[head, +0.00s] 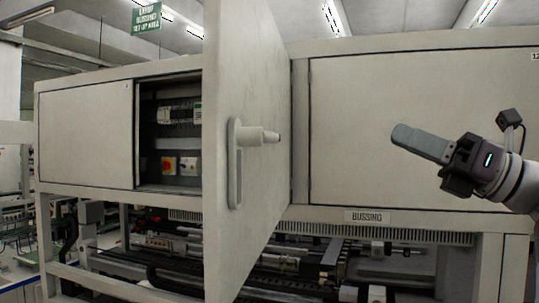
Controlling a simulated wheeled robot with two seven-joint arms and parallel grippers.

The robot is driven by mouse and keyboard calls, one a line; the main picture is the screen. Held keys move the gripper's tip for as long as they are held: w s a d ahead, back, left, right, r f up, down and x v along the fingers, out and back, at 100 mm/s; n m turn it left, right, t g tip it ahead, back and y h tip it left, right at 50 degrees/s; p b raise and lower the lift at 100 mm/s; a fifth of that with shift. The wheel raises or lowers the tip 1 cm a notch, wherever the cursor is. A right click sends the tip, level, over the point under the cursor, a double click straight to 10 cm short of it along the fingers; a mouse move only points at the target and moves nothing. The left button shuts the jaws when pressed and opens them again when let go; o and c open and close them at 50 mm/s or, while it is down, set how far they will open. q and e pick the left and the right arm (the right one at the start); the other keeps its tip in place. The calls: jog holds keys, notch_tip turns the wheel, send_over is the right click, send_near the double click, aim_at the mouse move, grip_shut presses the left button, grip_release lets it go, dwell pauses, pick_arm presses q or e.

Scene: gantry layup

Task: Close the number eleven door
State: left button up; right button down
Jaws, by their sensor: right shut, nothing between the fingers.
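A pale grey cabinet door (265,90) stands swung open toward me in the middle of the head view. Its handle (235,160) is on the face turned to the right. No number shows on this door. Left of it, the open cabinet compartment (150,130) shows electrical parts inside. My right gripper (400,135) is shut and empty, pointing left in front of the closed panel, to the right of the open door and apart from it. My left gripper is not in view.
A closed panel (360,120) fills the right, with a "12" tag (535,56) at its upper right. A closed panel (85,135) is at the left. A "BUSSING" label (367,216) sits below, above a machine bed with rails. Free space lies between door and gripper.

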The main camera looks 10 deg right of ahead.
jog(key=s+a+f+n+g, duration=0.3)
jog(key=a+n+g, duration=0.1)
jog(key=n+g, duration=0.1)
jog(key=p, duration=0.6)
send_near(275, 140)
jog(key=w+a+r, duration=0.1)
jog(key=a, duration=0.3)
jog(key=shift+w+a+r+p, duration=0.25)
jog(key=shift+w+a+p, duration=0.3)
jog(key=shift+w, duration=0.25)
jog(key=shift+w+a+f, duration=0.15)
jog(key=shift+w+a, duration=0.1)
jog(key=shift+w, duration=0.2)
jog(key=shift+s+a, duration=0.25)
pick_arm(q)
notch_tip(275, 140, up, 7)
